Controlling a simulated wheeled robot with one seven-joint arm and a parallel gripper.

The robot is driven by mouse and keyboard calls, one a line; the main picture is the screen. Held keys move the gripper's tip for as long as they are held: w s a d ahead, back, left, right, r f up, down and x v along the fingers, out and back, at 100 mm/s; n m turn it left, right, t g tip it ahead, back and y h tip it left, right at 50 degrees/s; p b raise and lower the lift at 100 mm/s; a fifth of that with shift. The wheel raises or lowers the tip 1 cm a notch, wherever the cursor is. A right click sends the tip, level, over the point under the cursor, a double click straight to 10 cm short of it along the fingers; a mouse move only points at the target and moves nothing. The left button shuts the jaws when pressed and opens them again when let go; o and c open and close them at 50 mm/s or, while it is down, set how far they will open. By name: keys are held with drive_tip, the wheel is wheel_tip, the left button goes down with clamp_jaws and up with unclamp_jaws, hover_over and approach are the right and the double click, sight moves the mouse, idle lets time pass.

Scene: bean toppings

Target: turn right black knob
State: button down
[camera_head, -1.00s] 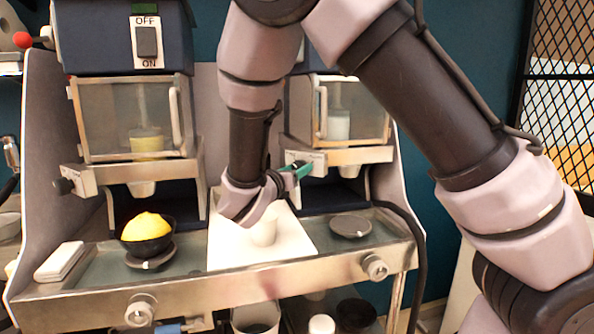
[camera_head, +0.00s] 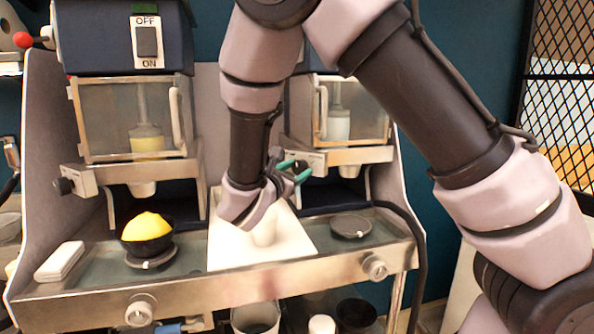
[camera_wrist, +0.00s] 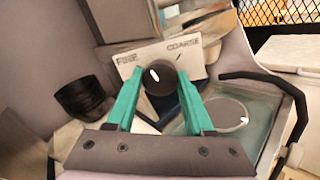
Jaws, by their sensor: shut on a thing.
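The right black knob (camera_wrist: 160,77), round with a white mark, sits on a white plate (camera_wrist: 193,50) lettered FINE and COARSE in the wrist view. My gripper (camera_wrist: 159,74) has its two green fingers on either side of the knob, shut on it. In the head view my gripper (camera_head: 297,171) reaches the front of the right machine (camera_head: 338,112); the knob itself is hard to make out there. The white mark on the knob is slightly tilted.
The left machine has its own black knob (camera_head: 63,186). Below it, a black bowl (camera_head: 138,245) of yellow stuff stands on a round plate. A white board (camera_head: 285,245) lies under my arm. A round dark plate (camera_wrist: 226,114) is below the right machine.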

drive_tip(key=m, duration=0.6)
drive_tip(key=shift+f+m+h, duration=0.1)
drive_tip(key=shift+m+h, duration=0.3)
drive_tip(key=m, duration=0.5)
drive_tip(key=shift+m, duration=0.3)
drive_tip(key=shift+s, duration=0.1)
drive_tip(key=shift+c, duration=1.4)
unclamp_jaws()
drive_tip(key=v, duration=1)
drive_tip(key=shift+s+a, duration=0.25)
drive_tip(key=shift+a, duration=0.05)
